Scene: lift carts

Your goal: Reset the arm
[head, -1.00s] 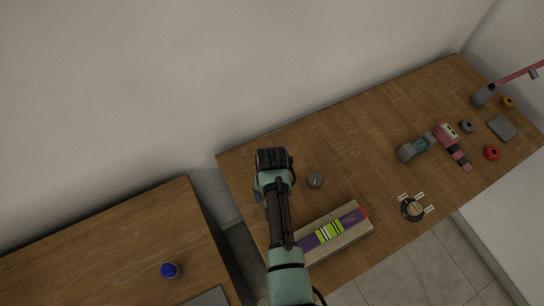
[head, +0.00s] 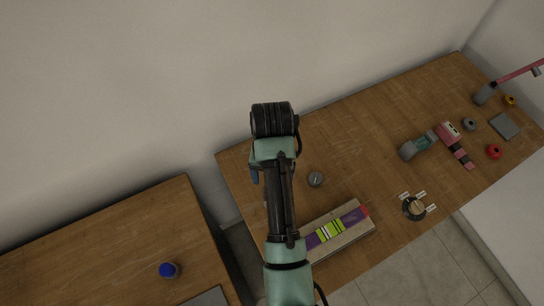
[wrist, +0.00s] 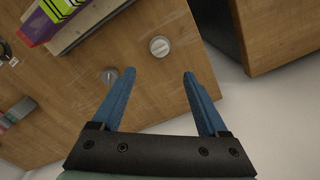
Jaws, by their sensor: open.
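My arm (head: 279,200) rises from the bottom middle of the head view, its dark wrist joint (head: 273,119) standing out against the wall and table edge. The gripper itself is mostly hidden behind the arm there. In the wrist view my gripper (wrist: 159,76) has its two blue fingers spread apart with nothing between them. It hangs above the wooden table (wrist: 165,100). Two small grey round pieces lie on the table, one beyond the fingertips (wrist: 160,46) and one left of the left finger (wrist: 110,76).
A long box with a purple and green label (head: 337,232) lies right of my arm. Pink and teal tools (head: 449,140), a round device (head: 413,208) and a red ring (head: 494,151) lie farther right. A second table (head: 110,240) at left holds a blue-capped item (head: 168,270).

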